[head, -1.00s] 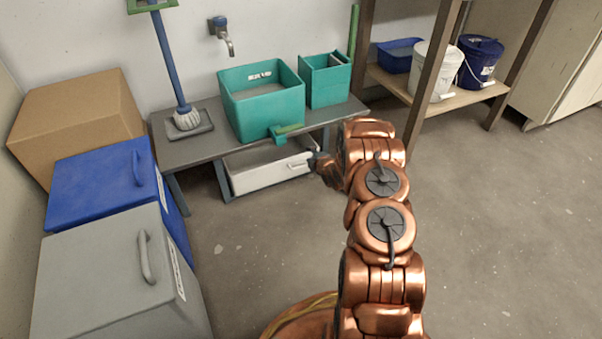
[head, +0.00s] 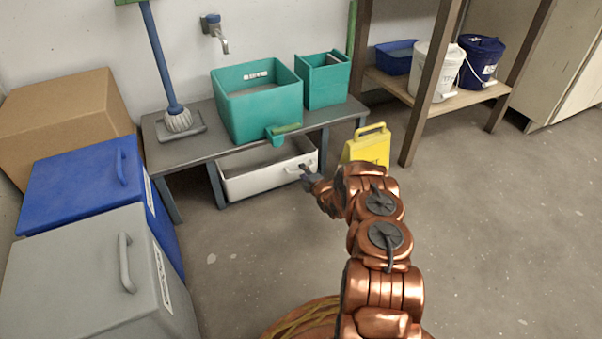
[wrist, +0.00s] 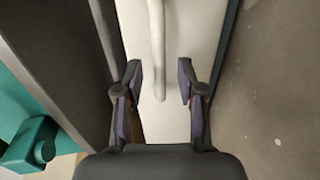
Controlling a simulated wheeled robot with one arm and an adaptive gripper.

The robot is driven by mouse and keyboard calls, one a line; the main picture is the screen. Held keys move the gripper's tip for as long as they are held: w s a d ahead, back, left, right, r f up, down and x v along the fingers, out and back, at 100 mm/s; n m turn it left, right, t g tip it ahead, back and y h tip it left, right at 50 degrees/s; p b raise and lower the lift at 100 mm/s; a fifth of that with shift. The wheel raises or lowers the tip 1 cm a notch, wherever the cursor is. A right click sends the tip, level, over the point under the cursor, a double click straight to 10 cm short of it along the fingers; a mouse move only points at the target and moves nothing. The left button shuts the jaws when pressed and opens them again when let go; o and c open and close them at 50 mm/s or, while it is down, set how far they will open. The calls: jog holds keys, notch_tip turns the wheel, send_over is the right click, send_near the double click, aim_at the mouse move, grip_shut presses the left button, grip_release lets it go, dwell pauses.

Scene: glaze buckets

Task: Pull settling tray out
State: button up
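The settling tray appears to be the white tray (head: 250,186) under the grey bench, its front facing the room and part of its grey inside showing. Its bar handle is on the front, partly hidden by my gripper in the head view. My gripper (head: 307,175) is at the right part of the tray front. In the wrist view the tray front (wrist: 178,25) is pale, with the handle (wrist: 157,45) running down between the two fingers. My gripper (wrist: 160,82) is open, with a gap on both sides of the handle. I cannot tell how deep the handle sits between the fingers.
The bench (head: 190,150) carries a large teal tub (head: 262,112) with a spout and a smaller teal bin (head: 322,85). A yellow floor sign (head: 368,148) stands right of the tray. Blue (head: 85,185) and grey (head: 75,265) boxes stand left. Floor before the tray is clear.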

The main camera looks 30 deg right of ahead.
jog(key=shift+b+x, duration=0.45)
jog(key=shift+x, duration=0.95)
jog(key=shift+w, duration=0.1)
jog(key=shift+c, duration=0.3)
grip_shut()
